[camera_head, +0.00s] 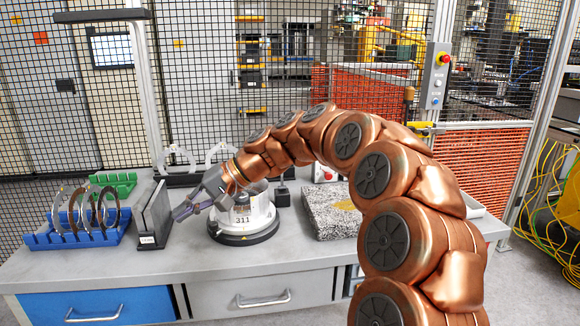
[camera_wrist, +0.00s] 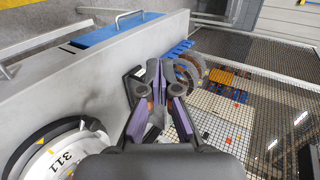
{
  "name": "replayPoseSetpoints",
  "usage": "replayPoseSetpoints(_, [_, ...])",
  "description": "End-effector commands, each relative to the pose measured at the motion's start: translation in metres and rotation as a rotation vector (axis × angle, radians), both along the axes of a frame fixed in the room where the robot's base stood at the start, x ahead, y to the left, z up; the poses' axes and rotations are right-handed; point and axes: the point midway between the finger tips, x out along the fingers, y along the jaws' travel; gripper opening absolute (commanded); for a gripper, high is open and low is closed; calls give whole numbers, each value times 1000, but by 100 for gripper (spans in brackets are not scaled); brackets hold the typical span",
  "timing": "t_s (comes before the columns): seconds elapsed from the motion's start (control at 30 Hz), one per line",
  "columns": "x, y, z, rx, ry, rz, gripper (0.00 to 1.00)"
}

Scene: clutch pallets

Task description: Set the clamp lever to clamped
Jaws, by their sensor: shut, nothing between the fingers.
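A round white fixture (camera_head: 243,218) marked 311 stands on a black base on the workbench. In the wrist view the fixture (camera_wrist: 62,155) is at the lower left, partly cut off, with a dark part (camera_wrist: 97,124) at its rim. I cannot tell whether that part is the clamp lever, and I cannot make out the lever's position. My gripper (camera_head: 180,212) is to the left of the fixture's top and in front of it, pointing left and down. My gripper (camera_wrist: 159,82) is shut and empty in the wrist view. My gripper and wrist hide part of the fixture.
A dark upright plate (camera_head: 154,216) stands left of my gripper. A blue rack (camera_head: 78,238) with several metal rings is further left, with a green tray (camera_head: 116,182) behind. A speckled grey block (camera_head: 326,222) is right of the fixture. The bench's front strip (camera_head: 200,268) is clear.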

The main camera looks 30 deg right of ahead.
Motion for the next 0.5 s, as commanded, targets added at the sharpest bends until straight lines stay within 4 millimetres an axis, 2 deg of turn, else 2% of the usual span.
replayPoseSetpoints(0.03, [22, -18, -2, 44, -18, -44, 0])
replayPoseSetpoints(0.17, [68, -66, 5, 153, -67, -152, 0])
replayPoseSetpoints(0.2, [80, -83, 6, 184, -82, -187, 0])
replayPoseSetpoints(0.37, [123, -162, 5, 288, -154, -332, 0])
replayPoseSetpoints(0.5, [147, -239, -4, 356, -219, -464, 0])
